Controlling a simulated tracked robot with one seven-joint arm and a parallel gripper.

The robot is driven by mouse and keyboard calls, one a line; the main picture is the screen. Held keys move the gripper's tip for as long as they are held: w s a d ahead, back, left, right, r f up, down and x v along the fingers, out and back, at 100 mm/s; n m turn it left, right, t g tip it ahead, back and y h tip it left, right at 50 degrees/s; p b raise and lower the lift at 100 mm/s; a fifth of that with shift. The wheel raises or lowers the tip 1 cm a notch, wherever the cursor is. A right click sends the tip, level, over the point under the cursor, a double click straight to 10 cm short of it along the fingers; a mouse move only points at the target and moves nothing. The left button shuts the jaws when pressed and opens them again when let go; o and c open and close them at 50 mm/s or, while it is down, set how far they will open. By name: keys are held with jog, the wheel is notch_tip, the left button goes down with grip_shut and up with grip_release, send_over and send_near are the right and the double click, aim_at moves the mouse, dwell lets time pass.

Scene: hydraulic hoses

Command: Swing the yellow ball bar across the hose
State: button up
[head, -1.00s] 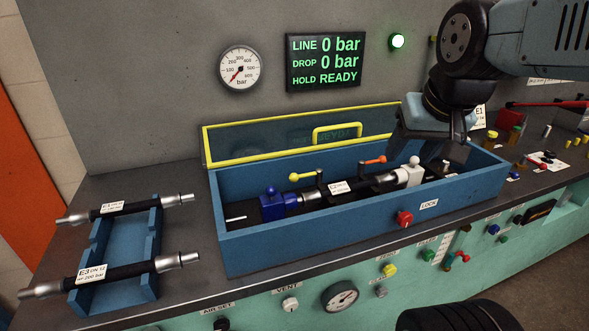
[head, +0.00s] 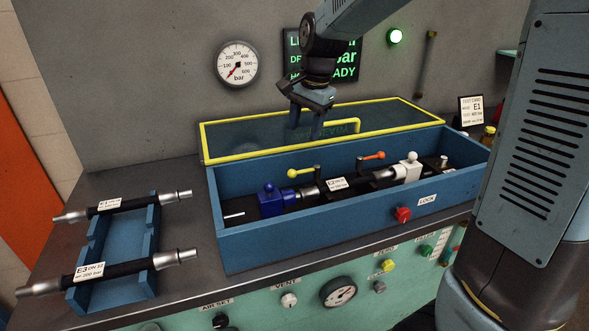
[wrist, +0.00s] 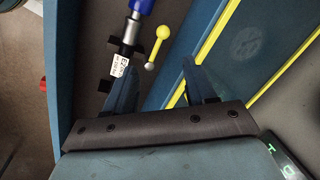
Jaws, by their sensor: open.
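The yellow ball bar (head: 303,172) sits in the blue trough, its ball to the left. In the wrist view the bar (wrist: 157,48) lies beside the hose (wrist: 122,68), roughly along it and not across it. In the head view the hose (head: 352,181) is black with a white label, between a blue block (head: 272,202) and a white block (head: 406,170). My gripper (head: 307,124) is open and empty above the trough's back side, in front of the lid. In the wrist view the ball bar shows beyond and between my fingers (wrist: 157,82), apart from them.
The yellow-framed clear lid (head: 225,157) stands open behind the trough (head: 255,243). An orange ball bar (head: 371,156) is right of the yellow one. A red LOCK knob (head: 403,214) is on the trough's front. A blue rack (head: 126,255) with two hoses stands left.

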aim_at(292, 170)
jog(key=a+f, duration=0.1)
jog(key=f, duration=0.3)
jog(key=w+f, duration=0.1)
jog(key=f, duration=0.4)
jog(key=w+a+f, duration=0.1)
jog(key=f, duration=0.4)
jog(key=shift+w+a, duration=0.15)
jog(key=shift+a, duration=0.2)
jog(key=shift+c, duration=0.3)
grip_shut()
jog(key=shift+d, duration=0.1)
jog(key=shift+a, duration=0.2)
